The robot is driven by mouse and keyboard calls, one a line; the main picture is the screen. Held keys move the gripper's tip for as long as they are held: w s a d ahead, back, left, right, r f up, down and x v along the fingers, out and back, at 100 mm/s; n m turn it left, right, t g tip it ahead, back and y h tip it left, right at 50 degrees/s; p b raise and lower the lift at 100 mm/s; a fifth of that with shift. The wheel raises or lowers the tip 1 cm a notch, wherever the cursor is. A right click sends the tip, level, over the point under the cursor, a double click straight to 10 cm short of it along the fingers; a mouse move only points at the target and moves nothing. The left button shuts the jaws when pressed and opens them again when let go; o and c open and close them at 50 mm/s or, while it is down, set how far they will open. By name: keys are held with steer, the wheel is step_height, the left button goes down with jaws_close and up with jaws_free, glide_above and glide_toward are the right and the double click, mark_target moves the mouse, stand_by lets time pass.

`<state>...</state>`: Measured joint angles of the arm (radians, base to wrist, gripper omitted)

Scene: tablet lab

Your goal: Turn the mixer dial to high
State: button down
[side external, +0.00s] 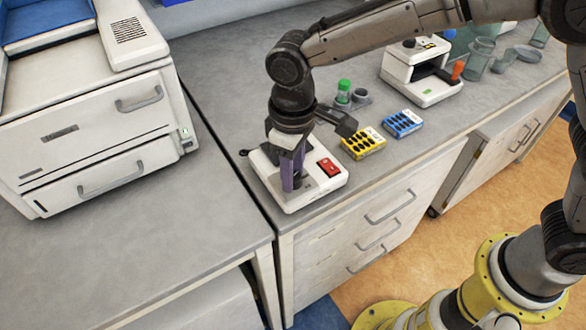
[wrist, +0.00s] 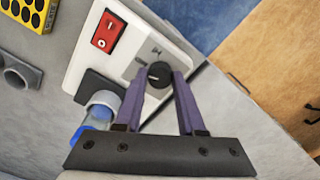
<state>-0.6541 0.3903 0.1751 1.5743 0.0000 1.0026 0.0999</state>
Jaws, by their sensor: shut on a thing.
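The mixer (side external: 318,192) is a white box near the front edge of the bench, with a red rocker switch (side external: 329,167) on its top. It also shows in the wrist view with the red switch (wrist: 108,32). A round black dial (wrist: 159,74) sits on the mixer's pale panel. My gripper (wrist: 160,78) points down over the mixer, its purple fingers shut on the dial from both sides. In the side view the fingers (side external: 290,170) hide the dial. The dial's setting and its labels are too small to read.
A blue-and-clear tube (wrist: 98,112) stands on the mixer beside my fingers. Yellow (side external: 363,143) and blue (side external: 402,123) racks lie to the right. A green-capped vial (side external: 344,92) stands behind. A white instrument (side external: 420,72) is further back. The bench's front edge is close.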

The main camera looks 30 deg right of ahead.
steer(key=m, duration=0.6)
steer(key=shift+r+m, duration=0.1)
steer(key=shift+m, duration=0.2)
steer(key=m, duration=0.6)
steer(key=shift+m, duration=0.3)
steer(key=c, duration=0.5)
jaws_free()
step_height(320, 180, up, 14)
stand_by(0.5)
